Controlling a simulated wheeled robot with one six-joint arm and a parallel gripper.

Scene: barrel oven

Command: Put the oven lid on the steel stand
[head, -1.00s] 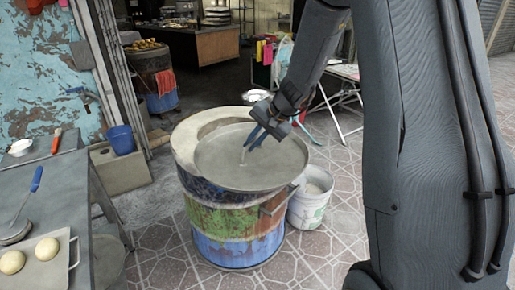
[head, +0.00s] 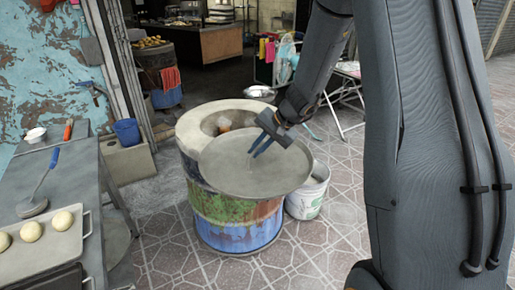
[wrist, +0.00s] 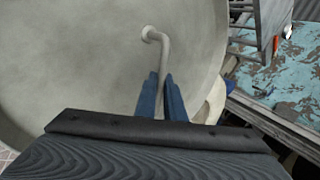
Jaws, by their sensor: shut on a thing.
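The oven lid (head: 265,180) is a wide round grey disc with a bent rod handle, which shows in the wrist view (wrist: 165,55). My gripper (head: 258,147) has its blue fingers closed around this handle; the fingers also show in the wrist view (wrist: 161,98). The lid overhangs the front right of the barrel oven (head: 236,213), a drum painted blue, green and rust with a pale top ring. I cannot make out for sure which thing is the steel stand.
A grey worktable (head: 85,165) with a dough tray (head: 45,252) stands at left. A white bucket (head: 308,195) is right of the oven. A blue bucket (head: 127,133) sits on a ledge behind left. Tiled floor (head: 310,255) is clear in front.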

